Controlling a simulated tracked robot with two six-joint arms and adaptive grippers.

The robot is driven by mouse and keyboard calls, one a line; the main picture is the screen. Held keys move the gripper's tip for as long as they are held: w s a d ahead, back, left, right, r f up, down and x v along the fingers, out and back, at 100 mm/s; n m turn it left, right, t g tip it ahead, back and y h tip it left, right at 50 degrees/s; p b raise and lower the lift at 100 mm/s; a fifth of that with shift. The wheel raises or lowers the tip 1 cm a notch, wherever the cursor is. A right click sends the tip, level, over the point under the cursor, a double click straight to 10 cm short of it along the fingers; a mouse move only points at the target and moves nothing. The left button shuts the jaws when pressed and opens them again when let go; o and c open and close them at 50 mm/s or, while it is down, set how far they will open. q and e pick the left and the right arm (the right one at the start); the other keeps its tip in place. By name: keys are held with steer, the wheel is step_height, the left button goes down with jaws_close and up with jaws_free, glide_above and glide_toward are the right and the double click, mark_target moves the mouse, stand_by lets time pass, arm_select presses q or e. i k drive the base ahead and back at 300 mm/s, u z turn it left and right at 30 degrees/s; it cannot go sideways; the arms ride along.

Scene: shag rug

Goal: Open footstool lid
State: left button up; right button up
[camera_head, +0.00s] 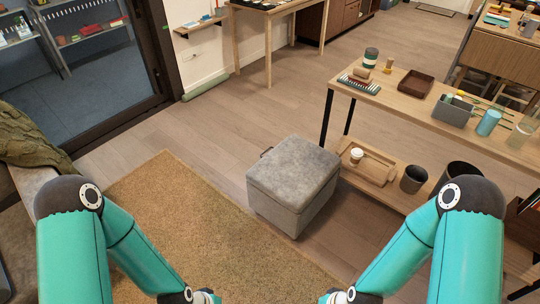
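The footstool (268,203) is a grey, box-shaped upholstered stool, standing on the wood floor at the edge of the rug, in the middle of the view. Its lid (294,164) is a padded grey top that lies flat and shut on the box. A small dark tab (266,152) shows at the lid's far left edge. My two teal arms come in from the lower left and lower right, with their wrists at the bottom edge, short of the footstool. Both grippers are cut off below the picture, so their fingers are hidden.
A tan shag rug (190,225) lies in front and to the left. A wooden table (420,92) with a low shelf stands close on the footstool's right, with a tray (368,166) and cups on the shelf. Open floor (235,125) lies behind the footstool.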

mark_target(292, 173)
steer(key=z, duration=0.05)
steer(key=i, duration=0.55)
steer(key=u, duration=0.45)
steer(key=i, duration=1.3)
steer(key=u, duration=0.6)
steer(key=k, duration=0.85)
steer(key=u, duration=0.2)
steer(key=i, duration=0.9)
steer(key=z, duration=0.05)
